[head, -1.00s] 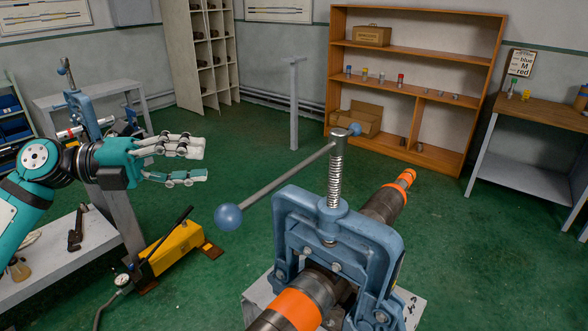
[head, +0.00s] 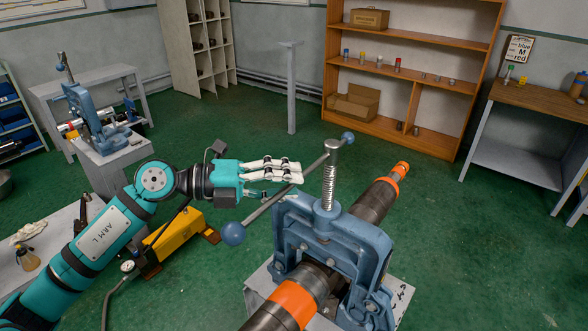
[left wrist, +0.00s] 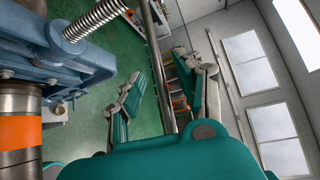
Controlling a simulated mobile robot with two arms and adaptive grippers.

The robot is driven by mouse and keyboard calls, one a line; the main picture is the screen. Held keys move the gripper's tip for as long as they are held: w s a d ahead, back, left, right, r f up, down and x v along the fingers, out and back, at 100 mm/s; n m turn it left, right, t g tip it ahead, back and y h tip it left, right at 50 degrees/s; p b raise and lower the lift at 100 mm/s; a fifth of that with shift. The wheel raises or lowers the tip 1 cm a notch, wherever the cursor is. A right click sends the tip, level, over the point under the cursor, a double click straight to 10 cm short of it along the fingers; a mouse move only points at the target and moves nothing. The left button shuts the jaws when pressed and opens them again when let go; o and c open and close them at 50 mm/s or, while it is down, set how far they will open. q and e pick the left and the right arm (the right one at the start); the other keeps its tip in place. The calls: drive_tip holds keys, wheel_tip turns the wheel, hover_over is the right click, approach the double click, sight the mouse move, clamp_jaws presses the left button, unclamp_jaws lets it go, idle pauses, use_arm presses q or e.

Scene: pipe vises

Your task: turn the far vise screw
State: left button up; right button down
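A blue vise (head: 370,235) stands in the foreground, with its upright threaded screw (head: 332,185) and a grey handle bar (head: 265,207) with blue ball ends through the screw's top. It clamps a dark pipe with orange bands (head: 292,300). A second, smaller-looking blue vise (head: 88,112) stands far back at the left. My left gripper (head: 290,177) is open at the foreground vise's bar. In the left wrist view the bar (left wrist: 156,60) runs between its spread fingers (left wrist: 168,85), with gaps showing on both sides. The screw's thread (left wrist: 92,18) shows at upper left. My right gripper is not in view.
A yellow hand pump (head: 172,245) with a gauge sits below my left arm. A grey post (head: 291,90) and a wooden shelf (head: 470,65) stand behind. A workbench (head: 540,105) is at the right. Green floor is open between them.

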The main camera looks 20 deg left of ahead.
use_arm(q)
drive_tip(key=shift+x, duration=0.8)
drive_tip(key=shift+c, duration=0.4)
clamp_jaws()
drive_tip(key=shift+f, duration=0.1)
